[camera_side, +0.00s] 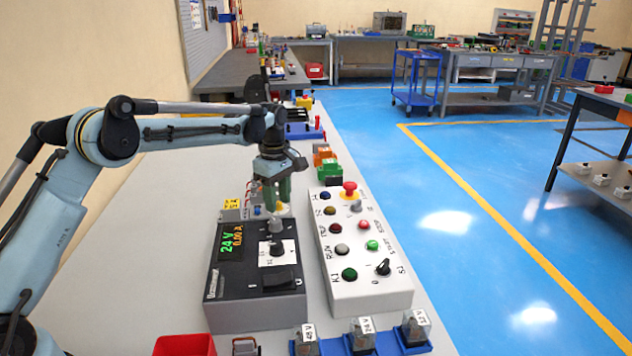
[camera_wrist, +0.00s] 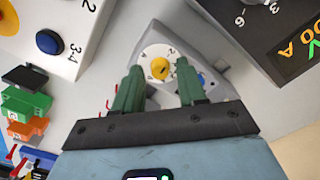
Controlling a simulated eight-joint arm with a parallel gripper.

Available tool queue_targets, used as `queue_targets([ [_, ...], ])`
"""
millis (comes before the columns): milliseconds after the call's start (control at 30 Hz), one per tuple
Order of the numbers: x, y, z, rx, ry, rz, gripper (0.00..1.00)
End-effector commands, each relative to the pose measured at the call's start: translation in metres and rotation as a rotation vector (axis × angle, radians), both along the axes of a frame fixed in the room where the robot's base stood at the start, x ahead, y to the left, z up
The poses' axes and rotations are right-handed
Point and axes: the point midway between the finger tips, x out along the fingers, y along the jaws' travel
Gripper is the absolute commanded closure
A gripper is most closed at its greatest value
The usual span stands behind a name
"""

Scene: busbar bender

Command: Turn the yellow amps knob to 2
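The yellow amps knob (camera_wrist: 158,68) sits on a round white dial (camera_wrist: 148,52) with black digits, on a grey, wedge-shaped housing (camera_wrist: 205,45). A small dark mark shows on the knob; I cannot read surely which digit it points to. My gripper (camera_wrist: 158,74) has two green fingers, spread apart. In the wrist view the knob appears between the fingertips, with a gap on both sides. In the side view my gripper (camera_side: 277,204) points down just behind the black power supply, with a bit of yellow at its tips. The fingers hide most of the knob there.
The black power supply (camera_side: 225,290) with a green 24 V display stands in front of my gripper. A white control box (camera_side: 340,285) with several buttons is to the right. Colored terminal blocks (camera_side: 325,160) lie behind it. Relays (camera_side: 362,335) stand in front. The bench's left part is clear.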

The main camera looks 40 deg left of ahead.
Motion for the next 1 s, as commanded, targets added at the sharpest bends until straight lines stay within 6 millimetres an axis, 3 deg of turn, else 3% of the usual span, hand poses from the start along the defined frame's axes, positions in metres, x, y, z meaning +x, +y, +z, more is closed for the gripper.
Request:
queue_targets([
  [433,0.000,0.000,0.008,0.000,0.001,-0.001,0.53],
  [1000,0.000,0.000,0.102,0.000,0.000,-0.001,0.53],
])
